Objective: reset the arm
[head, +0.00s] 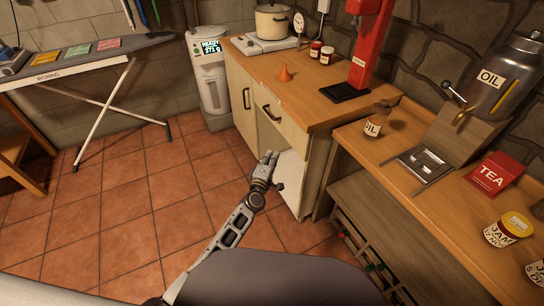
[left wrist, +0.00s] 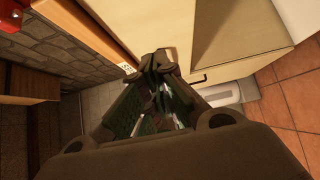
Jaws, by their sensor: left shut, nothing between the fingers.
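My left gripper (head: 269,158) is shut and empty. In the head view its arm reaches up from the bottom, and the gripper is in front of the cabinet's lower right part, by a pale open panel (head: 291,180). In the left wrist view the closed fingers (left wrist: 158,62) point at the cream cabinet front (left wrist: 240,30). I cannot tell whether they touch it. My right gripper is in neither view.
The wooden counter (head: 300,92) carries a pot (head: 273,22), an orange funnel (head: 285,74) and a red press (head: 369,45). An ironing board (head: 95,52) stands left. The tiled floor (head: 130,200) is clear.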

